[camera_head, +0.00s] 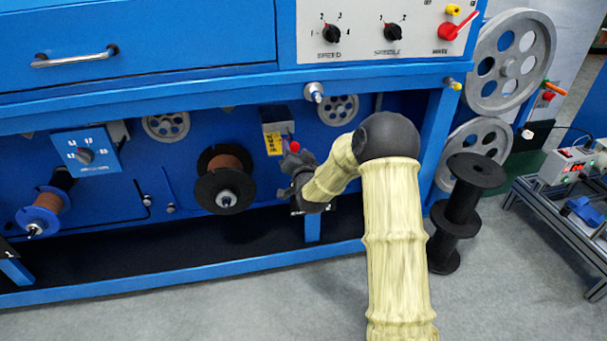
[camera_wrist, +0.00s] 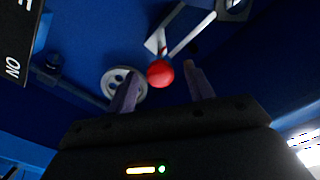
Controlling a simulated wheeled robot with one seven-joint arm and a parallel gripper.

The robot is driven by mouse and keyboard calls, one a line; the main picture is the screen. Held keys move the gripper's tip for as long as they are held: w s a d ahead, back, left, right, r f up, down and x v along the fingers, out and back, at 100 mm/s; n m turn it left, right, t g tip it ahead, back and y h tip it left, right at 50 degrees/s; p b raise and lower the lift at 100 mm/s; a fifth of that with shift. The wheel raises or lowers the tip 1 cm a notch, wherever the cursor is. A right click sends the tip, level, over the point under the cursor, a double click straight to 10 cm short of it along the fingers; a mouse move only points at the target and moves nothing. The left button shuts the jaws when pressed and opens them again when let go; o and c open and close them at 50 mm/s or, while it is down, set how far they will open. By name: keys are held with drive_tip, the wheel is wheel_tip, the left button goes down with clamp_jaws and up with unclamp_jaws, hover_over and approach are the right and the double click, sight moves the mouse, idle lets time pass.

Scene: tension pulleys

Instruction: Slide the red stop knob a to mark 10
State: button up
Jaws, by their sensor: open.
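The red stop knob a (camera_head: 294,146) is a small red ball on the lower front of the blue machine, just below a yellow label (camera_head: 273,142). In the wrist view the red knob (camera_wrist: 160,73) is near the upper middle, with a pale metal piece behind it. My gripper (camera_head: 290,163) is close below the knob in the head view. In the wrist view its two fingers (camera_wrist: 160,88) are open, one on each side of the knob's line and apart from it. No mark numbers can be read beside the knob.
A black spool with brown wire (camera_head: 224,178) is left of my gripper, and a blue spool (camera_head: 43,212) further left. Small grey pulleys (camera_head: 338,108) sit behind. The machine's blue upper beam (camera_head: 200,97) is above. A tall black spool (camera_head: 461,205) stands on the floor at right.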

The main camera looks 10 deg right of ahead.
drive_tip(key=s+p, duration=0.3)
drive_tip(key=s, duration=1)
drive_tip(key=shift+p, duration=0.65)
drive_tip(key=s+n+p, duration=0.2)
drive_tip(key=n+p, duration=0.1)
drive_tip(key=p, duration=1.9)
drive_tip(key=shift+s+d+r+p, duration=0.1)
drive_tip(key=shift+s+p, duration=0.2)
drive_tip(key=shift+s, duration=0.05)
drive_tip(key=shift+w, duration=0.1)
drive_tip(key=w+b, duration=0.2)
drive_tip(key=w, duration=1.5)
drive_tip(key=shift+w, duration=0.1)
